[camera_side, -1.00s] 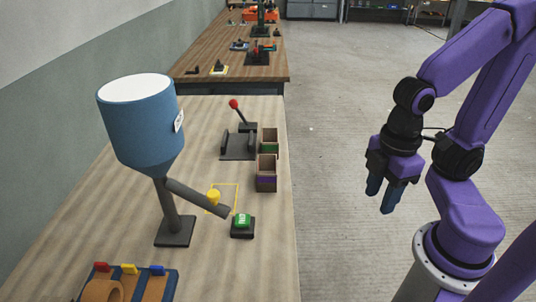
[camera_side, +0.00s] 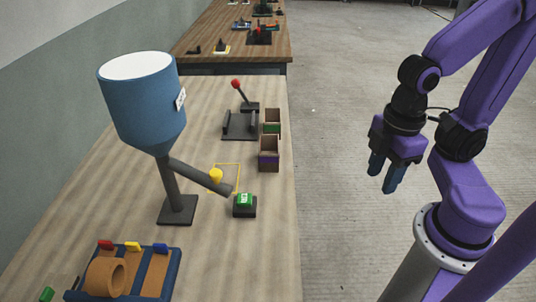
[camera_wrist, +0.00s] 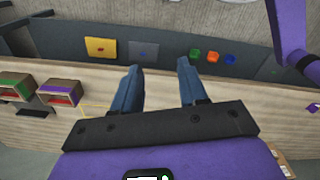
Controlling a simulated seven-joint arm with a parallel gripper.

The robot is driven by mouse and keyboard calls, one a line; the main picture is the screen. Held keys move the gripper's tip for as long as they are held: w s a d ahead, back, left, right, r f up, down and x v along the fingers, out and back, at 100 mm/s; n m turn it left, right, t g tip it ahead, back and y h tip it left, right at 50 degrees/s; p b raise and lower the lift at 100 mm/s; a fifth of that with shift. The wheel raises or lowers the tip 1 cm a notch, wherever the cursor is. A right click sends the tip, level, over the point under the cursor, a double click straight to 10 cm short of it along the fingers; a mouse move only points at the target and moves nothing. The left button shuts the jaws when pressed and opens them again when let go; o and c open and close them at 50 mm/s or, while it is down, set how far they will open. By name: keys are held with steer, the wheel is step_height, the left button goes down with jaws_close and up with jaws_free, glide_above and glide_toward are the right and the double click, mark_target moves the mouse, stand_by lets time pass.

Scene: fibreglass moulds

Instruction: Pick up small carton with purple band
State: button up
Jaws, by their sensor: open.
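The small carton with the purple band (camera_side: 268,160) stands on the bench near its right edge, open at the top, in the side view. In the wrist view the purple-banded carton (camera_wrist: 62,90) is at the left. A similar carton with a green band (camera_side: 271,127) stands just behind it, and shows at the far left of the wrist view (camera_wrist: 14,86). My gripper (camera_side: 382,178) is open and empty, off the bench to the right of the cartons. Its two blue fingers (camera_wrist: 158,82) are spread apart in the wrist view.
A blue hopper (camera_side: 145,105) with a slanted chute stands left of the carton. A green button (camera_side: 244,200) sits in front of it. A lever device (camera_side: 241,122) is beside the green-banded carton. Open floor lies between bench and arm.

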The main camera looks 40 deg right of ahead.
steer(key=o, duration=1)
steer(key=shift+c, duration=0.2)
steer(key=w+a+f+n+t+h, duration=0.25)
steer(key=w+n, duration=0.25)
steer(key=w, duration=0.3)
steer(key=w+a+f+n+t+h, duration=0.2)
steer(key=w+f+n+t+h, duration=0.25)
steer(key=w, duration=0.35)
steer(key=w+a+f+n+t+h, duration=0.25)
steer(key=w+n, duration=0.25)
steer(key=w, duration=0.3)
glide_toward(269, 142)
steer(key=x, duration=0.4)
steer(key=shift+w+d+f, duration=0.1)
steer(key=shift+w+d, duration=0.05)
steer(key=shift+w, duration=0.05)
